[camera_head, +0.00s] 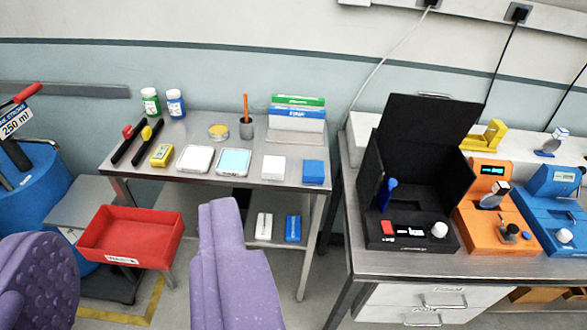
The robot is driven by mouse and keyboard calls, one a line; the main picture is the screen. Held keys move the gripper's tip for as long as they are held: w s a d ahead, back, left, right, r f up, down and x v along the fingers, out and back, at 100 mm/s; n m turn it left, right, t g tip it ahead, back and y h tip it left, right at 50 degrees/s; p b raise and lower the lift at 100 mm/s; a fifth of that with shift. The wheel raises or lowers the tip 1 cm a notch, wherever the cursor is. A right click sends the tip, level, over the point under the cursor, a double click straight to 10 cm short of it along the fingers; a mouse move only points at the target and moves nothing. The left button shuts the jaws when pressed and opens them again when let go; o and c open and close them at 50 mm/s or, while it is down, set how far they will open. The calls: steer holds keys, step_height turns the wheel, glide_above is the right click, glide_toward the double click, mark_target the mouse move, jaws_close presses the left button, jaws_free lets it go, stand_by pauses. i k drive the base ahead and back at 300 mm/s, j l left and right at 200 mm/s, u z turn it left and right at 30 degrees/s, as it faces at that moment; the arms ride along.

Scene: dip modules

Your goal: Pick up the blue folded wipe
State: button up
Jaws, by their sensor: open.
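The blue folded wipe (313,172) appears to be the small blue block lying at the front right corner of the steel table (225,123), right of a similar white one (273,168). A second blue item (293,228) lies on the shelf below, beside a white one (264,226). My gripper (135,225) shows as two purple jaws at the lower left and lower middle, wide apart, with nothing held between them. The jaws are left of and nearer than the wipe, not touching it.
The tabletop also holds two bottles (164,104), two dark tools, a yellow device (161,155), two shallow trays, a tin, a pencil cup (246,127) and a box (297,118). A red bin (130,238) stands front left. A bench with a black enclosure (415,160) and instruments is right.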

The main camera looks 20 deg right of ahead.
mark_target(313, 171)
steer(key=i+z, duration=0.2)
steer(key=i, duration=0.3)
steer(key=i+j+z, duration=0.15)
steer(key=i, duration=0.4)
steer(key=i+j+z, duration=0.2)
steer(key=i, duration=0.3)
steer(key=i+j+z, duration=0.2)
steer(key=i, duration=0.3)
